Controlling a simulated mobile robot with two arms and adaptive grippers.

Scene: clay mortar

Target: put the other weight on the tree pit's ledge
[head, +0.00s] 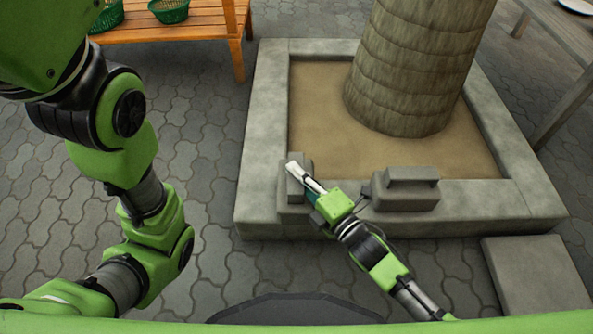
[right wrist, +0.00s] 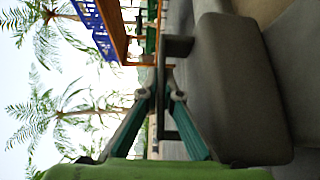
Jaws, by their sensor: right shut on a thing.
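The tree pit has a grey stone ledge (head: 262,130) around sandy soil and a trunk. One grey weight (head: 405,190), a block with a handle on top, sits upright on the front ledge, right of centre. The other grey weight (head: 295,188) is at the front left corner of the ledge, partly hidden by my right gripper (head: 306,178). That gripper is shut on its handle. In the right wrist view the fingers (right wrist: 160,92) close around the handle, beside the weight's dark body (right wrist: 232,90). Whether the weight touches the ledge is unclear. My left gripper is out of view.
The tree trunk (head: 415,65) rises from the soil (head: 318,115). A wooden bench (head: 180,25) with green baskets (head: 168,10) stands at the back left. A grey table (head: 565,45) is at the right, and a low stone block (head: 535,275) lies at the front right.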

